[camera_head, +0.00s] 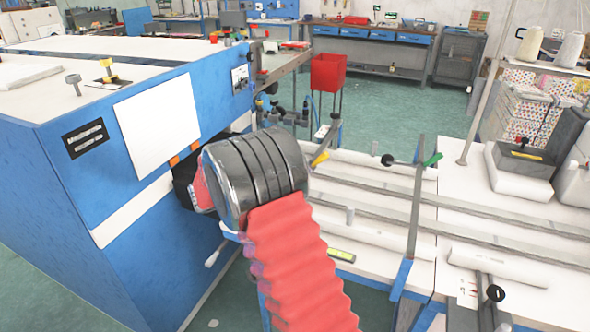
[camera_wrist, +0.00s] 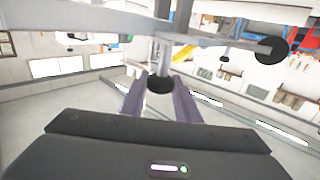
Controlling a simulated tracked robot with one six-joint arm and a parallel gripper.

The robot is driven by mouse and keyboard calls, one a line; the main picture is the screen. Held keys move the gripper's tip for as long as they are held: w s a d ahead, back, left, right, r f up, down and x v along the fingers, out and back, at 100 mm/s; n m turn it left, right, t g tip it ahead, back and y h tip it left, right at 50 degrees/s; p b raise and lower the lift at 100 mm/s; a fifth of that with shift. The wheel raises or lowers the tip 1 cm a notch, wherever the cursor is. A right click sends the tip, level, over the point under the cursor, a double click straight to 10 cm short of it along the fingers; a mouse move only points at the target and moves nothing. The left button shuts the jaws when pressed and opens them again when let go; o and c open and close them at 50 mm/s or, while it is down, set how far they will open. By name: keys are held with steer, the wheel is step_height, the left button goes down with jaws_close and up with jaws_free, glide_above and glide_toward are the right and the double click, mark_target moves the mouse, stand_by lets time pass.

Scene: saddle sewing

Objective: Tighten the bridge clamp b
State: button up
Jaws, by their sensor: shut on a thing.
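In the wrist view my gripper (camera_wrist: 160,100) has its two purple-grey fingers on either side of a black knob (camera_wrist: 160,84). They are shut on it. The knob sits at the end of a short grey stem (camera_wrist: 163,52) that meets a grey bar (camera_wrist: 220,38). I take this to be bridge clamp b, but no label shows. A yellow lever (camera_head: 320,158) shows just right of my arm there.
A second black round knob (camera_wrist: 271,50) stands right of the held one. The head view shows an upright bar (camera_head: 416,210) with a green handle (camera_head: 433,159) and a black knob (camera_head: 387,160) on the white table (camera_head: 460,240). A blue cabinet (camera_head: 130,200) stands close on the left.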

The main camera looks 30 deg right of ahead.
steer(key=shift+w+r+m+g, duration=0.15)
steer(key=shift+m+g, duration=0.25)
steer(key=shift+g, duration=0.2)
steer(key=o, duration=1)
steer(key=shift+o, duration=0.2)
steer(key=w+a, duration=0.1)
steer(key=a, duration=1.2)
steer(key=shift+a, duration=0.35)
steer(key=shift+w, duration=0.1)
